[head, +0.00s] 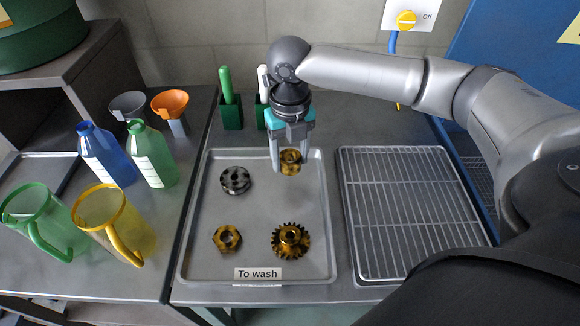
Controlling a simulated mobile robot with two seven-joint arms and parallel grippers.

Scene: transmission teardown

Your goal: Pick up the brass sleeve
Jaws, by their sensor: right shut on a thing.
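The brass sleeve (291,167) is a short golden part at the back right of the tray marked "To wash" (210,275). My right gripper (289,160) points down from above and is shut on the brass sleeve, its fingers partly hiding it. Whether the sleeve touches the tray or is slightly above it, I cannot tell. My left gripper is not in view.
The tray also holds a dark grey ring part (235,180), a brass nut-like part (227,239) and a brass gear (290,241). An empty wire rack (410,210) lies to the right. Bottles (152,155), funnels and jugs (115,225) stand left; green holders (231,112) stand behind.

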